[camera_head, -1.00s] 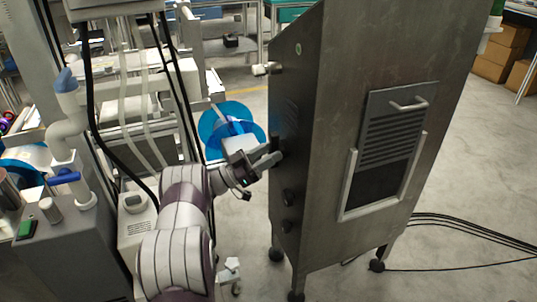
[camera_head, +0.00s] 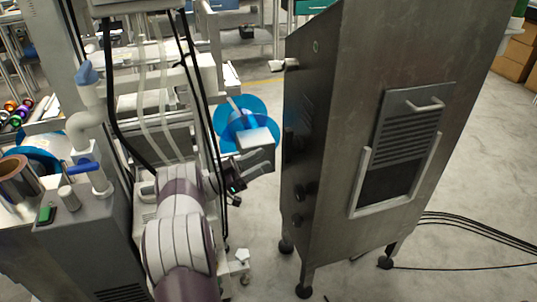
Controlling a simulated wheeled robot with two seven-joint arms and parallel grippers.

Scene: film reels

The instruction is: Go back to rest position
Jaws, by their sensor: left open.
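My left arm comes up from the bottom of the head view. My left gripper (camera_head: 256,163) is open and empty, left of the tall metal cabinet (camera_head: 330,140) and apart from its side face. A blue film reel (camera_head: 232,112) shows behind the gripper, partly hidden by a white box-like part (camera_head: 258,139). I cannot tell whether the reel is mounted on the machine. My right gripper is not in view.
The cabinet stands on wheels and fills the right-centre. A grey machine with pipes and a blue-handled valve (camera_head: 83,167) stands at left. Black cables (camera_head: 470,234) lie on the floor at right. Cardboard boxes (camera_head: 516,58) are at the far right. Bare floor lies between.

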